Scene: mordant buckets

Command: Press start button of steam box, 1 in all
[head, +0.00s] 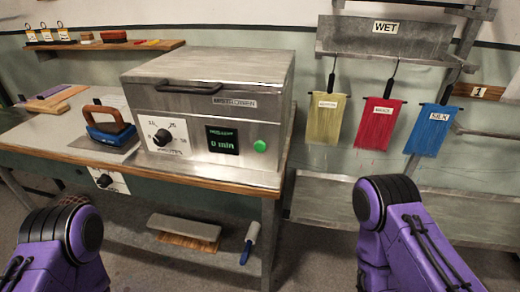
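The steam box (210,75) is a metal box with a closed lid and a dark handle on the bench. Its front has a dial (163,137), a dark display (222,141) reading "0 min" and a round green button (260,146) to the right of the display. The button is unobstructed. Purple links of my left and right arms show at the lower left and lower right, apart from the box. Neither gripper is in view.
An iron (109,127) stands left of the box. The wooden bench edge (200,180) runs below the box. Yellow (325,118), red (378,123) and blue (431,130) cloths hang under a "WET" rack (385,37) at right. A brush (249,240) lies on the lower shelf.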

